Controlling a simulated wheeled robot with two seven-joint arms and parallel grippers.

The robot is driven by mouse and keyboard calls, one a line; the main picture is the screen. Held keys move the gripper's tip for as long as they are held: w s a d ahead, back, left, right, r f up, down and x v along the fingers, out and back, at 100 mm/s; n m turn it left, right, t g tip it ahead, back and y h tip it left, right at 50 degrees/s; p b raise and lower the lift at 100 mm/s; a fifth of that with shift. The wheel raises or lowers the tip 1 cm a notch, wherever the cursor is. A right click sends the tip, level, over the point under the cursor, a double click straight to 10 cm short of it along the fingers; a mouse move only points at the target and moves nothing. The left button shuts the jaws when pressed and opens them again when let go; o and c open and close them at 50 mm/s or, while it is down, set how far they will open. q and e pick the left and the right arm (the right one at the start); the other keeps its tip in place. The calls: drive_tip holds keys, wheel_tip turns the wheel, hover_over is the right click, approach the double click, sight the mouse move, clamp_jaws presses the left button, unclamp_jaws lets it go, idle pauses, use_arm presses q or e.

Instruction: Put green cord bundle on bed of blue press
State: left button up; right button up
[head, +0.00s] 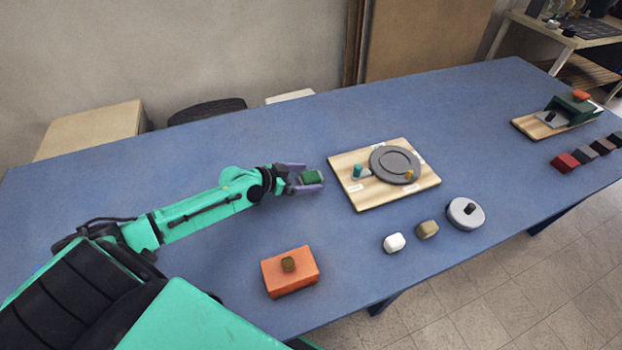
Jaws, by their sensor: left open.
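A small green block-like bundle (312,177), which looks like the green cord bundle, is at the tips of my left gripper (309,178). The purple fingers are open, one on its far side and one on its near side; I cannot tell whether they touch it or whether it rests on the table. I see no press that is clearly blue. A dark green press-like device (572,107) with an orange top and a grey plate stands on a wooden base at the far right. My right gripper is out of view.
Right of the gripper, a wooden board (345,190) carries a grey disc (394,165) and a teal knob (357,170). An orange block (290,277), white (394,243) and tan (427,229) lumps and a grey round weight (462,217) stand nearer. Several dark and red blocks lie right.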

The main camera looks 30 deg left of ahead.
use_arm(q)
drive_tip(key=shift+w+d+f, duration=0.2)
drive_tip(key=shift+w+d, duration=0.05)
drive_tip(key=shift+w, duration=0.15)
drive_tip(key=shift+s, duration=0.1)
drive_tip(key=c, duration=1.5)
